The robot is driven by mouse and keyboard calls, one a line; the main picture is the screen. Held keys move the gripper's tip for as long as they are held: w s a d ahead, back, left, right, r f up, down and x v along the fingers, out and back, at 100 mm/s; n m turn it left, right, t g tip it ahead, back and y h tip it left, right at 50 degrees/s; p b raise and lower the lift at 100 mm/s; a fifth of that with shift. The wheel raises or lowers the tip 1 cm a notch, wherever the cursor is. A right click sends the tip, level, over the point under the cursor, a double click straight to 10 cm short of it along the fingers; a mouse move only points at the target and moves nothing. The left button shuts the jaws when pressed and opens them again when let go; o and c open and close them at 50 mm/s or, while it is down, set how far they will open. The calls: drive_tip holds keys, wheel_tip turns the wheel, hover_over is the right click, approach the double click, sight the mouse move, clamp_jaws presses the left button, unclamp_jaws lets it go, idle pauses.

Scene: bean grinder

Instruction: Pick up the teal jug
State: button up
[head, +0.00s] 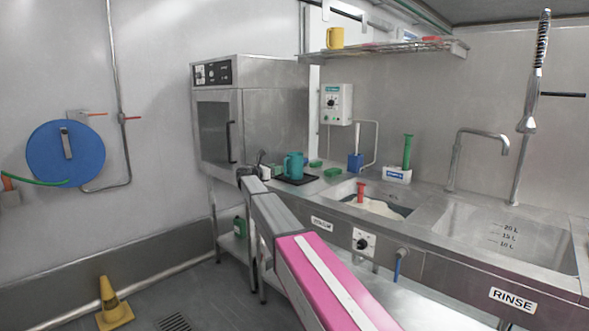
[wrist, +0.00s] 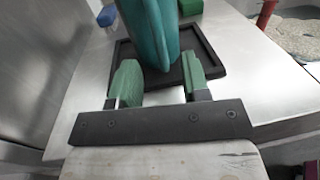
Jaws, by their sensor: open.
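The teal jug (head: 294,166) stands upright on a black tray (head: 298,181) on the steel counter, left of the sinks. In the wrist view the jug (wrist: 148,30) rises from the tray (wrist: 208,57), its top cut off by the frame edge. My gripper (wrist: 157,80) is open, with green finger pads on either side of the jug's near part. I cannot tell whether either pad touches it. In the head view my gripper (head: 262,162) is small and partly hidden by my arm, just left of the jug.
A steel oven (head: 250,110) stands behind and left of the jug. A green block (wrist: 190,7) lies beyond the tray. A sink (head: 375,205) with a red-handled tool is to the right. Bare counter (wrist: 255,60) lies right of the tray.

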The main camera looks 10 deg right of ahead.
sight(285, 168)
drive_tip(key=x, duration=0.5)
drive_tip(key=shift+w+d+f, duration=0.2)
drive_tip(key=shift+d, duration=0.1)
clamp_jaws()
